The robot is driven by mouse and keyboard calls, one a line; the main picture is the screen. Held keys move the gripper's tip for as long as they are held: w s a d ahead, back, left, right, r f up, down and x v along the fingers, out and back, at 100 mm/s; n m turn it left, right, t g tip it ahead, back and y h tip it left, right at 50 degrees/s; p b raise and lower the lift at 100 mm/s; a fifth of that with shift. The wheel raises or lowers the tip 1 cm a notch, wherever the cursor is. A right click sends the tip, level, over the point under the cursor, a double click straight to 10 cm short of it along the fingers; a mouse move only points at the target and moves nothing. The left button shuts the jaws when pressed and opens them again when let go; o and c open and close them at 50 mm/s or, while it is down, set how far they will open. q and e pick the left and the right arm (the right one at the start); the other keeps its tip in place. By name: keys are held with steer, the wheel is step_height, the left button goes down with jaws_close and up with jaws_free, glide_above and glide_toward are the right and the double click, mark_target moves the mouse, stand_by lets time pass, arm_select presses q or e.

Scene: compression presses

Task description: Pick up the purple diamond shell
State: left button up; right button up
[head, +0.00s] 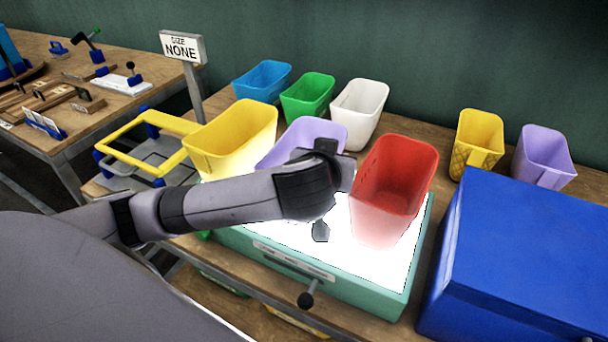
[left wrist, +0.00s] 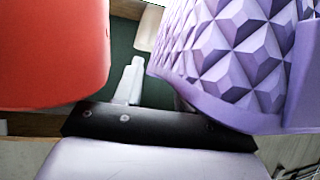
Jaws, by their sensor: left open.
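The purple diamond shell (left wrist: 230,55) fills the right of the left wrist view, its outer wall covered in raised diamond facets. In the head view a purple bin (head: 305,132) stands on the lit top, its lower part hidden behind my left arm. My left gripper (left wrist: 155,92) is open, between this shell and the red bin (left wrist: 50,50). One finger shows in the gap; the other is mostly hidden at the shell's lower edge. I cannot tell whether it touches the shell. In the head view the left gripper is mostly hidden behind its wrist. My right gripper is in neither view.
The red bin (head: 390,190) stands close right of my left wrist, a yellow bin (head: 235,140) to the left. Blue (head: 262,82), green (head: 308,95) and white (head: 358,112) bins stand behind. A large blue box (head: 520,250) blocks the right. Another purple bin (head: 543,158) stands far right.

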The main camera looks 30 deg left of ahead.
arm_select(q)
jaws_close()
steer(key=shift+r, duration=0.1)
